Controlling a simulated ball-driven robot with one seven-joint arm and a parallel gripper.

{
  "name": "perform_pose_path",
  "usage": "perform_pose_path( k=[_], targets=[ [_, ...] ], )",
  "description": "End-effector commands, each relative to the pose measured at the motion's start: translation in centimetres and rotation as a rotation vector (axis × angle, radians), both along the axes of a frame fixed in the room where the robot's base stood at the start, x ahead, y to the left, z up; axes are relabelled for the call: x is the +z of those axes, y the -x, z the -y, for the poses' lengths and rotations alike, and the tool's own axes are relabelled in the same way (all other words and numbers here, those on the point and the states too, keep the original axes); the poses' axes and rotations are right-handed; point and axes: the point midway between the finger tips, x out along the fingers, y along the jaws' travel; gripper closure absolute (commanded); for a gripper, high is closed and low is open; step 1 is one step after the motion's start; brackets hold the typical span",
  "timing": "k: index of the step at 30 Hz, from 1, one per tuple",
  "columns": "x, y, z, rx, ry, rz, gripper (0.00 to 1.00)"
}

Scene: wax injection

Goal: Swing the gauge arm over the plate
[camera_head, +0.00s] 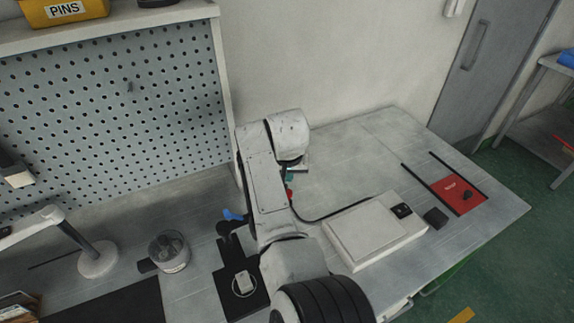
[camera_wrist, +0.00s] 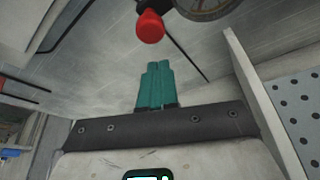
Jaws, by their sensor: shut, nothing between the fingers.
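My gripper (camera_wrist: 157,70) shows in the wrist view as teal fingers pressed together, with nothing between them. In the head view a small teal part of it (camera_head: 290,176) shows beside my arm. A red knob (camera_wrist: 150,27) is just beyond the fingertips in the wrist view, with a visible gap. A dark round dial (camera_wrist: 207,8) beside it is cut by the top edge; it looks like part of the gauge. The red knob (camera_head: 290,193) also shows in the head view. My arm hides most of the gauge arm, and I cannot tell where the plate is.
A white box (camera_head: 365,232) with a black cable stands on the bench. A black pad (camera_head: 228,291) lies left of my arm, near a clear jar (camera_head: 172,252). A red panel (camera_head: 460,197) is at the right. The back-right bench top is clear. A pegboard (camera_head: 100,130) rises behind.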

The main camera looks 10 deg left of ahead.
Motion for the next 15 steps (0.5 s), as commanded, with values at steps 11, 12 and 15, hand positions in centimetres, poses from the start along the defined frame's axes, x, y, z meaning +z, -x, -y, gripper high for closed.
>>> perform_pose_path(
  k=[11, 12, 15],
  targets=[
    [-0.2, 1.9, 0.3, 0.001, 0.001, 0.0, 1.0],
    [-0.2, 1.9, 0.3, 0.001, 0.001, 0.0, 1.0],
    [-0.3, 1.9, 0.3, 0.001, 0.001, 0.0, 1.0]
  ],
)
